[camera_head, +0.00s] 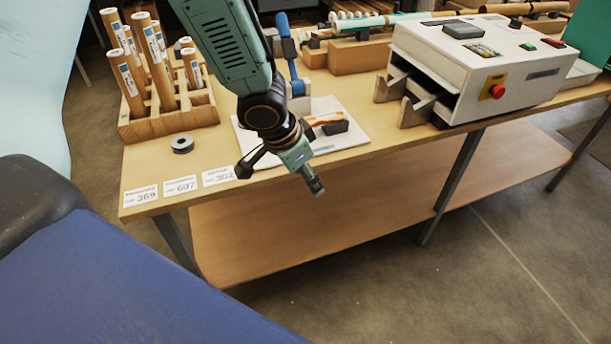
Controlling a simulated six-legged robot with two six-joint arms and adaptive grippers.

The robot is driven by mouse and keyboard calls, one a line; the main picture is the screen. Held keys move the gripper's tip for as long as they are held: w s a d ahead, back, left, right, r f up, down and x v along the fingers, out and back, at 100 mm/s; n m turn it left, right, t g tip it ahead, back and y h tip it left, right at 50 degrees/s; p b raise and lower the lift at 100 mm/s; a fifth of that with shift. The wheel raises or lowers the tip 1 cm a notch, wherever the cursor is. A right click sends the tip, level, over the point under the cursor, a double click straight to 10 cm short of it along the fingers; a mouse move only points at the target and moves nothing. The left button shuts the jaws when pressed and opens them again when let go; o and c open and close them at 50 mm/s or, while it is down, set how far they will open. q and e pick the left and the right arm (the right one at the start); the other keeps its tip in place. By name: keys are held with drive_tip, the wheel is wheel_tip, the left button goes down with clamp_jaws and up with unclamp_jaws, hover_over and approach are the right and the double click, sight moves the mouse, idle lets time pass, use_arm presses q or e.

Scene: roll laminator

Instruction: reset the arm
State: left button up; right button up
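My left arm comes in from the upper left and hangs over the front edge of the table. Its gripper (313,183) points down and to the right, in front of the table edge. The fingertips are small and seen nearly side-on, so I cannot tell whether they are open or shut. I see nothing held in them. The forearm hides part of the table behind it. My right gripper is not in view.
Just behind the gripper lie a white board (352,138) and a dark block (334,128). A wooden rack (170,122) with upright rolls and a black ring (182,144) stand left. The white laminator (475,55) stands right. The floor (400,290) in front is clear.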

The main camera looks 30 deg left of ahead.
use_arm(q)
drive_tip(key=shift+d+r, duration=0.1)
drive_tip(key=shift+d, duration=0.05)
drive_tip(key=s+d+f+n+t+h+b, duration=0.1)
drive_tip(key=s+d+f+n+b, duration=0.15)
drive_tip(key=f, duration=0.35)
drive_tip(key=s+d+f+n+b, duration=0.1)
drive_tip(key=s+d+f+b, duration=0.1)
drive_tip(key=s+f+b, duration=0.3)
drive_tip(key=s+a+f+n+g+y+b, duration=0.1)
drive_tip(key=s+f+b, duration=0.3)
drive_tip(key=s+f, duration=0.6)
drive_tip(key=s+a+f+n+g+y+b, duration=0.1)
drive_tip(key=s+a+f+n+g+b, duration=0.1)
drive_tip(key=s+f, duration=0.9)
wheel_tip(320, 180, down, 2)
drive_tip(key=a+g+b, duration=0.1)
drive_tip(key=b, duration=0.1)
drive_tip(key=shift+g+y+b, duration=0.3)
drive_tip(key=shift+g+b, duration=0.05)
drive_tip(key=shift+g, duration=0.05)
drive_tip(key=shift+s+a, duration=0.1)
drive_tip(key=shift+s, duration=0.05)
drive_tip(key=shift+f, duration=0.1)
